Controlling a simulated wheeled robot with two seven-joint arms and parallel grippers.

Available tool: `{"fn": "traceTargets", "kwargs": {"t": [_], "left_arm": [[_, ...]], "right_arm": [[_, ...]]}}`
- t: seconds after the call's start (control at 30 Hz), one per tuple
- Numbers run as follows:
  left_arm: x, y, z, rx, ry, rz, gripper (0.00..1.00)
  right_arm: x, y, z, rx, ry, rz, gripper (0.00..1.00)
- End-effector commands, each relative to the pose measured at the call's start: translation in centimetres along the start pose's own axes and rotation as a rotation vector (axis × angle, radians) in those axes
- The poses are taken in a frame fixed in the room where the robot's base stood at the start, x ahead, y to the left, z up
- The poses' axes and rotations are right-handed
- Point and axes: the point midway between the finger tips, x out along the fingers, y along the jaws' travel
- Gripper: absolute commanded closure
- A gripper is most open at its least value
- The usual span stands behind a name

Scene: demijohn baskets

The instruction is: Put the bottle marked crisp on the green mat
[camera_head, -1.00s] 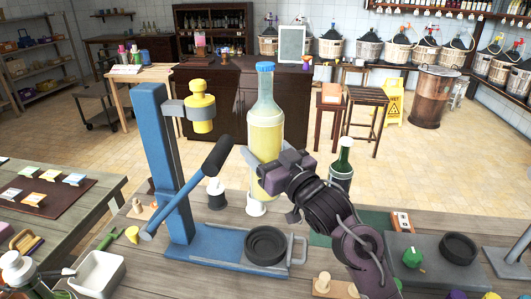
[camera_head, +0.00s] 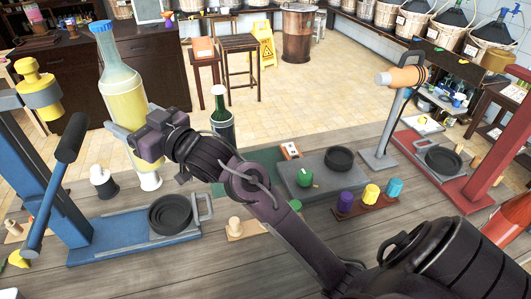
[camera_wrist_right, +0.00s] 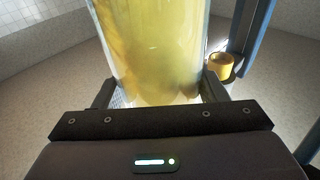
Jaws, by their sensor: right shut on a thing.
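A tall clear bottle of yellow liquid with a blue cap (camera_head: 122,85) is held upright, slightly tilted in the head view. My right gripper (camera_head: 135,143) is shut around its lower body. In the right wrist view the yellow bottle (camera_wrist_right: 155,50) stands between the two fingers. No marking on it can be read, so I cannot tell whether it says crisp. The green mat (camera_head: 262,160) lies on the bench to the right of the bottle, partly hidden by my right arm and a dark green bottle (camera_head: 222,122). My left gripper is not in view.
A blue press (camera_head: 45,165) stands left of the held bottle, with a black round dish (camera_head: 170,214) on its base. Coloured caps (camera_head: 370,193) and a red press (camera_head: 465,195) are to the right.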

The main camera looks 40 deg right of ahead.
Motion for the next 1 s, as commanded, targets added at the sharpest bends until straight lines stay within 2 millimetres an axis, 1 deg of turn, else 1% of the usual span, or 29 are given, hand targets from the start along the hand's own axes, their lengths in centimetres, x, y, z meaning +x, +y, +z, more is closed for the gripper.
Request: {"fn": "traceTargets", "kwargs": {"t": [0.03,0.27,0.37,0.47,0.57,0.7,0.87,1.0], "left_arm": [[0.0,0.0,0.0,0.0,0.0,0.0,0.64],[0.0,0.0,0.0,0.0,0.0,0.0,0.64],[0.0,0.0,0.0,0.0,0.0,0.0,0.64],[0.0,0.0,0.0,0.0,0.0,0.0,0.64],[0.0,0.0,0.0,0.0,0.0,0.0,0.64],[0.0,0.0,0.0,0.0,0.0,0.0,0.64],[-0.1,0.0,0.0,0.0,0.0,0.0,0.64],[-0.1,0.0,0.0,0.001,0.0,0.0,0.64]], "right_arm": [[0.0,0.0,-0.6,-0.001,0.012,0.0,1.0],[-0.2,0.0,-0.2,0.0,0.011,0.001,1.0],[-0.7,-0.2,0.8,-0.001,0.007,0.004,1.0],[-1.8,-0.4,2.4,0.0,0.005,0.011,1.0],[-3.4,-0.7,4.4,-0.002,0.003,0.026,1.0],[-6.1,-1.1,7.3,-0.007,0.003,0.059,1.0],[-9.6,-1.3,10.0,-0.014,0.004,0.111,1.0],[-13.0,-1.5,12.1,-0.023,0.003,0.165,1.0]]}}
